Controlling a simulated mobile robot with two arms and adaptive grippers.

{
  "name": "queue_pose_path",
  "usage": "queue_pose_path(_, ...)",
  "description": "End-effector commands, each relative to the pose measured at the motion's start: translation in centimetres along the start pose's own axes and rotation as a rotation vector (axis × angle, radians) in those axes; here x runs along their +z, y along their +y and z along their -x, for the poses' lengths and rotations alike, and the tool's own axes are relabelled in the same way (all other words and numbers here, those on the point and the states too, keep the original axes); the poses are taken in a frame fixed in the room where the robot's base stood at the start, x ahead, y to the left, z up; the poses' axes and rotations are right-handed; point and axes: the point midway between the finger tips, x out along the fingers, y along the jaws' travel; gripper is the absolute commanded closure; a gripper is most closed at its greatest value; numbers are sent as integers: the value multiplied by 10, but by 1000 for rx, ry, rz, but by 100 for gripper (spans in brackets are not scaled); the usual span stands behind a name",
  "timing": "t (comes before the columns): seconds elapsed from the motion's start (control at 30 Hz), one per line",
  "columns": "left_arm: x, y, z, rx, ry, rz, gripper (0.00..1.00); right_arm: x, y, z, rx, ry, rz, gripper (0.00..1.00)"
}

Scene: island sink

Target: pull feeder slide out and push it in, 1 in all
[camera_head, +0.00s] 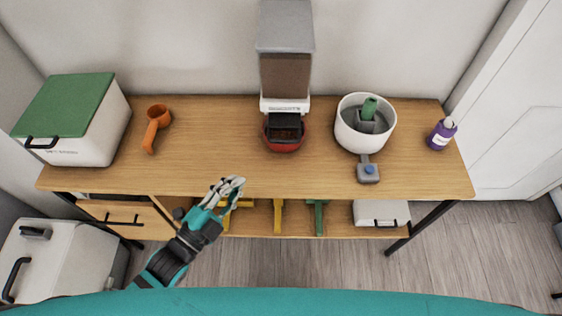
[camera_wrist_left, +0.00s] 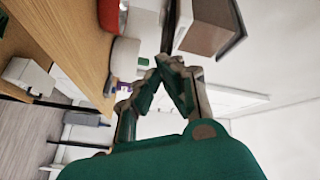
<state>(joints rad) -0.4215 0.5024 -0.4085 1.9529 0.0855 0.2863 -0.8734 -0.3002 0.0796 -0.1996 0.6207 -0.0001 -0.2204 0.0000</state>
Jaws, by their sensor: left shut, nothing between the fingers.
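The feeder (camera_head: 285,75) stands at the back middle of the wooden table, with a grey top, a brown front and a white base. A dark slide part (camera_head: 285,119) shows low on its front, above a red bowl (camera_head: 283,146). My left gripper (camera_head: 235,183) is shut and empty above the table's front edge, left of and nearer than the feeder, not touching it. In the left wrist view the shut fingertips (camera_wrist_left: 161,66) point towards the feeder's side of the scene; part of the red bowl (camera_wrist_left: 110,15) shows top left. My right gripper is not in view.
A white bin with a green lid (camera_head: 65,120) and an orange scoop (camera_head: 156,125) stand at the left. A white bowl-shaped fountain (camera_head: 365,130) with a grey-blue piece (camera_head: 368,173) and a purple bottle (camera_head: 441,135) stand at the right. The table between scoop and feeder is clear.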

Motion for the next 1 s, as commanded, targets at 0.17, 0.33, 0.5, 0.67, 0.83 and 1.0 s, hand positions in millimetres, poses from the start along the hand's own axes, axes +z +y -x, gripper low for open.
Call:
queue_pose_path(0.17, -31, 23, 13, -16, 163, -496, 100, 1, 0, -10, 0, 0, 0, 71)
queue_pose_path(0.33, -43, 30, 15, -29, 223, -653, 100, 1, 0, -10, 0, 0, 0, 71)
queue_pose_path(0.5, -49, 29, -5, -32, 225, -658, 100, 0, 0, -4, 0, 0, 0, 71)
queue_pose_path(0.67, -56, 29, -38, -33, 224, -656, 100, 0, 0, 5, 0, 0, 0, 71)
queue_pose_path(0.83, -64, 31, -74, -31, 222, -653, 100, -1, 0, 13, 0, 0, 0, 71)
queue_pose_path(1.0, -57, 24, -98, -29, 222, -656, 100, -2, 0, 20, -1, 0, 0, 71)
